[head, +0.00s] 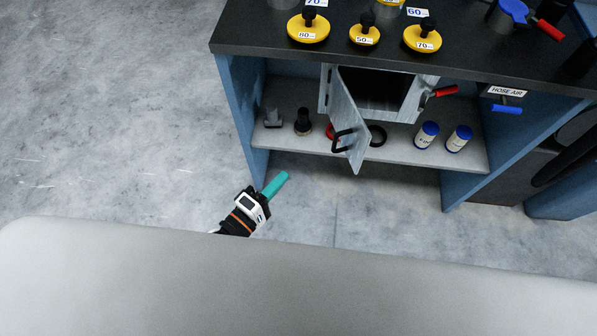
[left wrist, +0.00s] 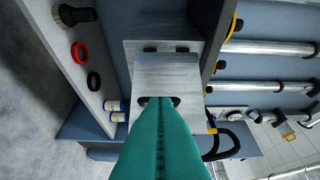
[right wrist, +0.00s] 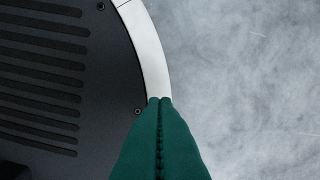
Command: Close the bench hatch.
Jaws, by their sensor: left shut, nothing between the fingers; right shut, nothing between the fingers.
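The bench hatch is a grey metal door (head: 347,120) under the bench top. It stands open, swung out toward me, with the dark opening (head: 375,88) showing to its right. A black handle (head: 343,139) sits on the door. My left gripper (head: 276,184) is shut and empty, below and left of the door, apart from it. In the left wrist view the door (left wrist: 165,75) lies straight ahead, and the shut fingertips (left wrist: 158,100) overlap its dark handle slot. My right gripper (right wrist: 160,100) is shut and empty over the floor, outside the head view.
The shelf (head: 405,151) below holds a black fitting (head: 303,122), a black ring (head: 377,136), a partly hidden red ring and two blue-capped bottles (head: 427,135). A red lever (head: 445,91) is right of the opening. Yellow discs (head: 308,28) stand on top. Floor at left is clear.

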